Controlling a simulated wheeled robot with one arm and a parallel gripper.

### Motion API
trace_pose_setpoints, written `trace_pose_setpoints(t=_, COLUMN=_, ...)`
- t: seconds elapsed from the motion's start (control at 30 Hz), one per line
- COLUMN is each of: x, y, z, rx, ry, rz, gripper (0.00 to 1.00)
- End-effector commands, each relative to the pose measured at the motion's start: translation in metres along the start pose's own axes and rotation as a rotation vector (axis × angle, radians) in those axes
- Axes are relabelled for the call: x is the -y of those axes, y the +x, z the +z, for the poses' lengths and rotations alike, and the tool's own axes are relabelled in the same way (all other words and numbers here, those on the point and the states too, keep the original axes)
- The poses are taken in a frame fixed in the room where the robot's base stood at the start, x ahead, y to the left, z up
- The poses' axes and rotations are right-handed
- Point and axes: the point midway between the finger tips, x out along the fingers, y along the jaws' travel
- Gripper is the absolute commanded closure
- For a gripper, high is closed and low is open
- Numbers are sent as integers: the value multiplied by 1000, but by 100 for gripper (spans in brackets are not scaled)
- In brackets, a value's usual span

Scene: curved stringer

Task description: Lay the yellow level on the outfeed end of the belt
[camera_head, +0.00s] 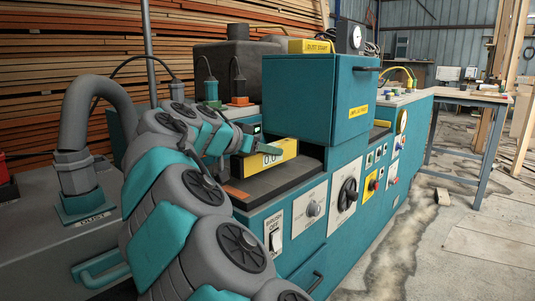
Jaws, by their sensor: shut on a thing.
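The yellow level (278,154) is a yellow bar with dark marks on its near face. It is over the dark belt (262,186) at the near end of the teal machine. My gripper (250,149) is at the level's left end and shut on it. I cannot tell whether the level's underside touches the belt. The belt passes under the teal housing (310,100) and shows again beyond it. No label that I can read tells which end is the outfeed.
A grey dust pipe (85,130) stands on the left. Knobs and switches line the machine's front panel (345,195). A table (465,97) stands at the back right. Stacked boards (60,60) fill the back left. The floor (450,250) on the right is mostly clear.

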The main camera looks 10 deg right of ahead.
Motion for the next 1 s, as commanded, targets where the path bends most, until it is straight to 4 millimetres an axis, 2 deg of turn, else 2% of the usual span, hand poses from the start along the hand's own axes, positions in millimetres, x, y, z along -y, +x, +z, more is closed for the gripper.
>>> trace_pose_setpoints(t=0.33, x=34, y=38, z=-11, rx=1, ry=0, rz=-3, gripper=100)
trace_pose_setpoints(t=0.67, x=46, y=52, z=-15, rx=-1, ry=1, rz=-2, gripper=100)
trace_pose_setpoints(t=0.83, x=46, y=54, z=-8, rx=-4, ry=0, rz=-1, gripper=100)
trace_pose_setpoints(t=1.0, x=46, y=62, z=10, rx=-4, ry=-1, rz=0, gripper=100)
